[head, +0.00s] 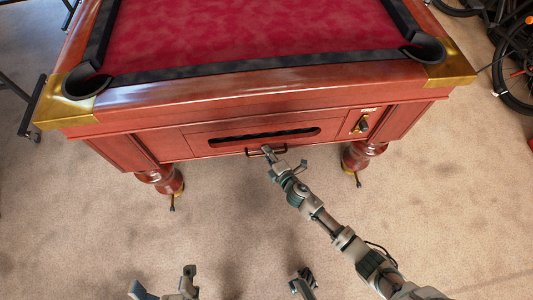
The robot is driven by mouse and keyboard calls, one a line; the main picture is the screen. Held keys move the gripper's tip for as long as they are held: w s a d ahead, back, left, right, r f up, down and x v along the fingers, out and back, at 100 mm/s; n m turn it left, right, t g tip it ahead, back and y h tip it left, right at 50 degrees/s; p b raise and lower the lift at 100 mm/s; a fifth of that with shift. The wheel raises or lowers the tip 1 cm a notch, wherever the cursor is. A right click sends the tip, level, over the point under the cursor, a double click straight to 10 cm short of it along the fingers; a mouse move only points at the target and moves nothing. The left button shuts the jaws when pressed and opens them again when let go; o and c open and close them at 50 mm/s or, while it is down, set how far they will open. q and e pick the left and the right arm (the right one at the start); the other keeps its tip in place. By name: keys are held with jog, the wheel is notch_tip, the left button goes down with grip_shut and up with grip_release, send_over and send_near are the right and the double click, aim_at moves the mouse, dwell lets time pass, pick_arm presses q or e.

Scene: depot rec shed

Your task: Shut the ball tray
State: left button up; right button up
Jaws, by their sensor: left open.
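The ball tray (225,147) is the wooden front panel low in the near side of the red pool table. It has a long dark slot, and its black handle (253,153) sticks out at the lower edge. From this steep angle I cannot tell whether the panel is flush or slightly out. My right gripper (280,158) is at the handle, its tip overlapping the handle's middle. Whether its fingers touch or hold the handle is unclear. My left gripper (245,276) is open and empty at the bottom edge, well away from the table and partly cut off.
The pool table (240,85) has brass corners and turned legs (362,157) on both sides of the tray. A coin mechanism (361,124) is to the right of the tray. A bicycle (515,75) stands at the upper right. The carpet (90,230) in front is clear.

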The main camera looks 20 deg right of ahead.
jog(key=shift+w+a, duration=0.1)
jog(key=shift+a, duration=0.1)
dwell(0.6)
jog(key=v, duration=1.2)
jog(key=shift+f, duration=0.1)
